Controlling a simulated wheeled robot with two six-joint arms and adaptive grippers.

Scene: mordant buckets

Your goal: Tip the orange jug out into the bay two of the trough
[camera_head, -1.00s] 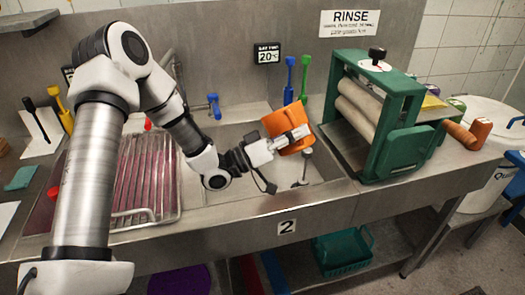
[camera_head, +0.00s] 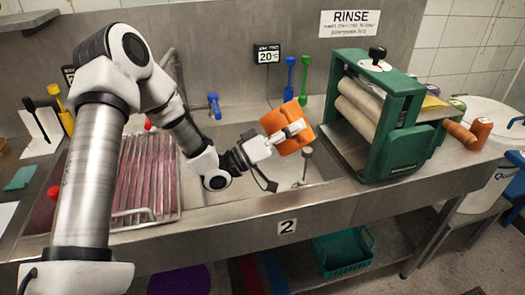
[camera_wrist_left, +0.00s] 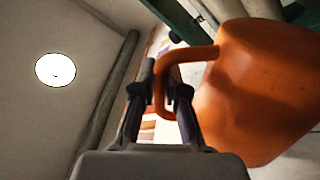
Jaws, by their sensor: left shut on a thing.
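The orange jug (camera_head: 291,120) is held in the air above the right-hand basin of the steel trough, bay two (camera_head: 235,194), whose front edge carries a "2" label (camera_head: 287,227). The jug is tilted. My left gripper (camera_head: 291,132) is shut on its handle; the left wrist view shows the fingers (camera_wrist_left: 160,95) around the handle (camera_wrist_left: 185,58) with the jug body (camera_wrist_left: 262,95) to the right. The jug's mouth and contents are not clearly visible. My right gripper is out of view.
A green roller wringer (camera_head: 385,115) stands just right of the basin. A ribbed rack (camera_head: 135,175) fills the trough's left part. A blue tap-like fitting (camera_head: 214,105) and blue and green tools (camera_head: 303,80) are at the back. A grey upright piece (camera_head: 306,160) stands in the basin.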

